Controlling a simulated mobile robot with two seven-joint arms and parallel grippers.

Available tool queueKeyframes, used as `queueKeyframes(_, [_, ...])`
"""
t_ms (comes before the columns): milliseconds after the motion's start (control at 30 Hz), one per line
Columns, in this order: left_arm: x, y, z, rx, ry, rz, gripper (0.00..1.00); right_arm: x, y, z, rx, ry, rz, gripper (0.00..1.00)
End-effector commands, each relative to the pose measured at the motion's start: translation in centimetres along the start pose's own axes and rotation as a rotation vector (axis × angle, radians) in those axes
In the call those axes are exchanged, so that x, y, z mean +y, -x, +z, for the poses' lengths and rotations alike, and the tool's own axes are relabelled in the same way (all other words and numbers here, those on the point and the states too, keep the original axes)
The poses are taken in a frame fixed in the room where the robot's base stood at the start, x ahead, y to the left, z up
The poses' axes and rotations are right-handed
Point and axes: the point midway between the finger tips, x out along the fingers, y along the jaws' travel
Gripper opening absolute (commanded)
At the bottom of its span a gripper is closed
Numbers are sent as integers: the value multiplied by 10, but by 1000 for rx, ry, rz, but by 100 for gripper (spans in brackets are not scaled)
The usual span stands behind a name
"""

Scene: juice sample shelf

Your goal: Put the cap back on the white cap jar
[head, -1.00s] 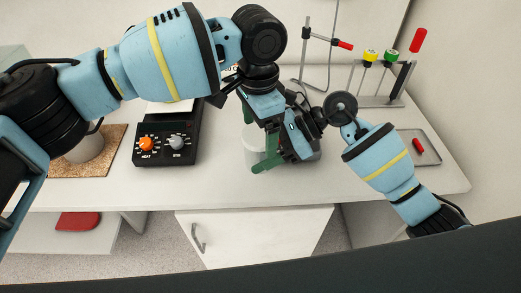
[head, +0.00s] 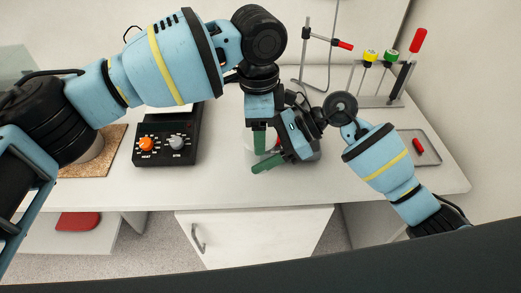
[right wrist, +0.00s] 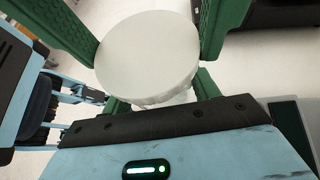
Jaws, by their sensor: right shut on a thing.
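The white cap (right wrist: 148,52) lies flat, top up, over the jar in the right wrist view. The jar's white side (right wrist: 172,98) shows just below the cap; I cannot tell whether they touch. In the head view the white jar (head: 248,152) is mostly hidden by my grippers. My left gripper (head: 259,141) points down from above, its green fingers at opposite edges of the cap with no clear gap. My right gripper (head: 268,161) reaches in level from the right and is shut on the jar below the cap.
A hotplate with an orange knob (head: 146,145) stands left of the jar. A rack with colored caps (head: 381,100) and a clamp stand (head: 305,55) are behind to the right. A tray with a red item (head: 417,148) lies at the right. The counter's front edge is close.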

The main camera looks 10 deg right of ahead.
Motion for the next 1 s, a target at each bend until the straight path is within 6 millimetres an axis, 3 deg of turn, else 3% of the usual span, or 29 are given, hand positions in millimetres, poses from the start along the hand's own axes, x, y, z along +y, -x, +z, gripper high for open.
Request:
queueKeyframes(300, [-1,0,1,-1,-382,-1,39,1,0,0,1,2,3,0])
queueKeyframes(700, [-1,0,1,-2,-428,-3,39,1,0,0,1,2,4,0])
queueKeyframes(733, [-2,0,1,-2,-427,-3,70,1,0,0,1,2,4,0])
queueKeyframes(867, [-1,0,1,-2,-427,-2,87,1,0,0,1,1,3,0])
queueKeyframes(1000, [-1,0,0,-1,-428,-2,88,1,0,0,0,1,2,0])
